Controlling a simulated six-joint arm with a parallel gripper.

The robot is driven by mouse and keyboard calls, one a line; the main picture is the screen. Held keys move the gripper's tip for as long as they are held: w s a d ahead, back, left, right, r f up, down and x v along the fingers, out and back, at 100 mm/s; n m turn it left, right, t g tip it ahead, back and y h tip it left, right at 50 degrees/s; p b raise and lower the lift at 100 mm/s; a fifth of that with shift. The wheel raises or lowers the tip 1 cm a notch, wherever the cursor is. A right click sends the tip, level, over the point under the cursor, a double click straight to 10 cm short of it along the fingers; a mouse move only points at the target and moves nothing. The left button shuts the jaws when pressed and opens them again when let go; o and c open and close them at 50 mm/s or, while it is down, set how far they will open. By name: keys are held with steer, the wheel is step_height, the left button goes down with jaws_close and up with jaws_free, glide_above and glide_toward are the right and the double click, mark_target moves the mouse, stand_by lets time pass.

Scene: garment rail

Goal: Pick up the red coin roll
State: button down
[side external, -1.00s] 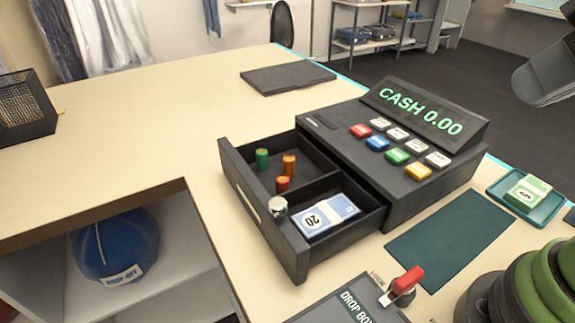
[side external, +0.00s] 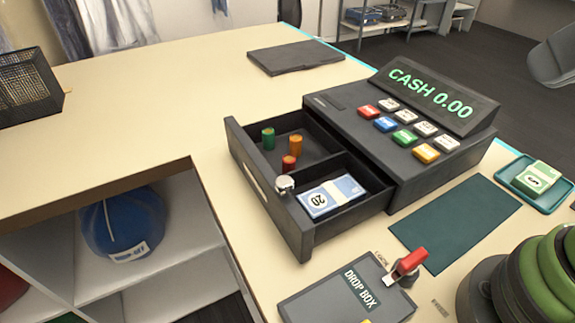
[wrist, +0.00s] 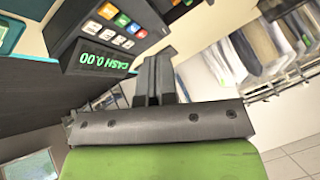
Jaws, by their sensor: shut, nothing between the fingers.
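The red coin roll (side external: 289,162) stands in the rear-left compartment of the open cash drawer (side external: 272,200), in the side external view. A green roll (side external: 268,138) and an orange roll (side external: 295,146) stand near it in the same compartment. My gripper (wrist: 154,62) shows only in the wrist view, its dark fingers together with nothing between them. The wrist view shows the register (wrist: 100,50) beyond the fingers at upper left, but not the coin rolls. The distance from my gripper to the red roll cannot be told.
A banknote stack (side external: 331,196) lies in the other compartment. A green mat (side external: 456,222) and note tray (side external: 536,184) lie right.

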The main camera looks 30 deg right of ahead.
steer(key=c, duration=0.8)
jaws_free()
